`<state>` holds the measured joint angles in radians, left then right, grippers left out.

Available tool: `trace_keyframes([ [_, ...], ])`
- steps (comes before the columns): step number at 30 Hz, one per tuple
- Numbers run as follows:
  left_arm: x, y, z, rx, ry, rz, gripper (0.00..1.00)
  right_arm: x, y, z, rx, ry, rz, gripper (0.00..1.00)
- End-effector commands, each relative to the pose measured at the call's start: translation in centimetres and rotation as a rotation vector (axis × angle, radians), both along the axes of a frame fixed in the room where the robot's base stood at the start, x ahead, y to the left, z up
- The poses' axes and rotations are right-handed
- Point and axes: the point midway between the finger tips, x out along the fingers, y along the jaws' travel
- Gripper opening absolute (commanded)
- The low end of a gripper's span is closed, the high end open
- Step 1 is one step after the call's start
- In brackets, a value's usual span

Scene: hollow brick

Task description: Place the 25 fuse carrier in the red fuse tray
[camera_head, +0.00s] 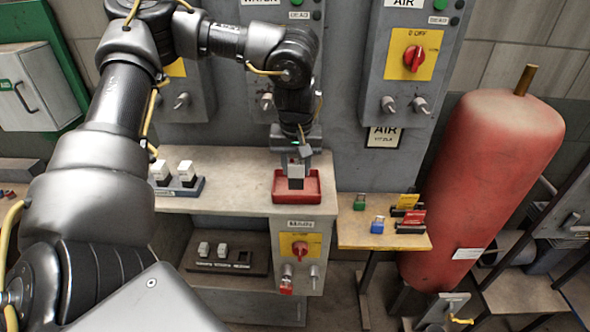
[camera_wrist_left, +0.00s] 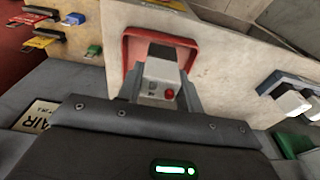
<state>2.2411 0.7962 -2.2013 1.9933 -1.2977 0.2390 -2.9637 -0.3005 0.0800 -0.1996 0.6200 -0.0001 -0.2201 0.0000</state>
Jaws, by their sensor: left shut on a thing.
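My left gripper (camera_head: 297,168) points down over the red fuse tray (camera_head: 278,187) on the bench. It is shut on a fuse carrier (camera_head: 296,183) with a dark lower body. In the left wrist view the carrier (camera_wrist_left: 160,76) shows a pale face with a red round spot, between the fingers of my left gripper (camera_wrist_left: 161,90). The red tray (camera_wrist_left: 130,50) lies behind it in that view. The carrier overlaps the tray; I cannot tell whether it touches the tray floor. No 25 marking is legible. My right gripper is not in view.
Two white carriers stand in a dark rack (camera_head: 190,190) left of the tray. A wooden side shelf (camera_head: 365,234) holds a green item (camera_head: 360,202), a blue item (camera_head: 377,225) and cards in holders. A grey panel stands behind the bench; a red tank (camera_head: 490,170) is at the right.

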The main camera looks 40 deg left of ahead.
Motion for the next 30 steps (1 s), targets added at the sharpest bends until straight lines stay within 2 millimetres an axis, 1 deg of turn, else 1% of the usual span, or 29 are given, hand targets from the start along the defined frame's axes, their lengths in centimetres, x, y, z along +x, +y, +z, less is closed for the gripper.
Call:
trace_keyframes([
  [1, 0.2, 0.2, -0.2, -0.001, 0.001, 0.002, 0.11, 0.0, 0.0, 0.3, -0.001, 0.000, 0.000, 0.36],
  [7, 0.5, 0.4, -0.7, -0.002, -0.001, 0.000, 0.11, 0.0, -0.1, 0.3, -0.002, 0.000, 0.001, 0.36],
  [10, 0.8, 0.9, -1.3, 0.000, 0.001, 0.002, 0.11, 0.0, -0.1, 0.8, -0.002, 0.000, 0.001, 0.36],
  [11, 1.0, 1.1, -1.6, 0.001, 0.002, 0.004, 0.11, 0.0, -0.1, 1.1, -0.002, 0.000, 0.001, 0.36],
  [12, 1.0, 1.0, -2.6, -0.002, 0.004, 0.001, 0.11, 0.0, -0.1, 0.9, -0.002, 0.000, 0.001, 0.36],
  [15, 1.0, 1.0, -4.0, -0.002, 0.004, 0.001, 0.11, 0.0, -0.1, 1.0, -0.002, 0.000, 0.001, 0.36],
  [18, 1.0, 1.0, -4.6, -0.001, 0.000, 0.001, 0.11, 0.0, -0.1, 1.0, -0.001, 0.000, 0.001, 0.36],
  [26, 1.0, 0.9, -4.7, -0.001, -0.002, 0.001, 0.11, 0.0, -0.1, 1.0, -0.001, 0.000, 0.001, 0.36],
  [30, 1.0, 0.9, -5.1, -0.001, -0.001, 0.001, 0.11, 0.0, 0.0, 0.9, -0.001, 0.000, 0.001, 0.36],
])
